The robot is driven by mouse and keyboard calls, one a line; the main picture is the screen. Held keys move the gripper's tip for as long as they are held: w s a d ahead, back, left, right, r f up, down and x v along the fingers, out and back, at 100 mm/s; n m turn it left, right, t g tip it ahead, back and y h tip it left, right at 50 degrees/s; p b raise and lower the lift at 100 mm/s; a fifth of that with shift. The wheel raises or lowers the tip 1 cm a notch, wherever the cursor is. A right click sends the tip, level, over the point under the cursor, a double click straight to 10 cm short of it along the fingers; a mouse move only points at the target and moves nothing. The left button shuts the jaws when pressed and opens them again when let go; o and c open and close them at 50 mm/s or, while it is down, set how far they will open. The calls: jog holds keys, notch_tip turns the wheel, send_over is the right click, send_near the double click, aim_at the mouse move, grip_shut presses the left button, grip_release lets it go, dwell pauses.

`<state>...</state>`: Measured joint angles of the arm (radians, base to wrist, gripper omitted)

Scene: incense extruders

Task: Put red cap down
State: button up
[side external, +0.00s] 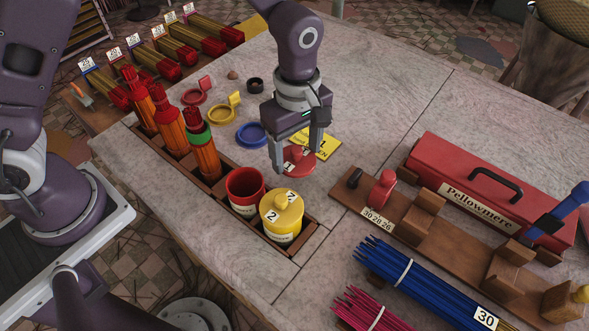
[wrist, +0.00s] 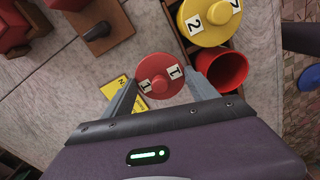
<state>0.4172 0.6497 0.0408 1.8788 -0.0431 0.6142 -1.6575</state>
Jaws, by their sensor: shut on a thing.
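The red cap (side external: 302,169) is a round disc with a central knob and white labels marked 1. My gripper (side external: 297,168) is shut on it, one finger at each side. In the wrist view the red cap (wrist: 152,67) lies level between the fingertips (wrist: 162,88). It is over the pale tabletop beside a yellow card (side external: 318,142); whether its underside touches the table I cannot tell. The open red canister (side external: 243,205) stands uncapped in the wooden rack, left of and below my gripper in the side view. It also shows in the wrist view (wrist: 236,70).
A yellow canister (side external: 283,235) with a yellow lid (side external: 281,206) marked 2 stands beside the red one. Red-topped extruders (side external: 205,157) fill the rack's far end. Coloured rings (side external: 251,135) lie behind. A wooden stand (side external: 350,199) and red toolbox (side external: 490,190) are at right.

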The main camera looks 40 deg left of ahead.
aim_at(296, 162)
notch_tip(296, 162, down, 6)
jog(key=shift+r, duration=0.25)
jog(key=shift+f, duration=0.15)
jog(key=o, duration=1.3)
notch_tip(296, 162, up, 12)
jog(key=shift+r, duration=0.25)
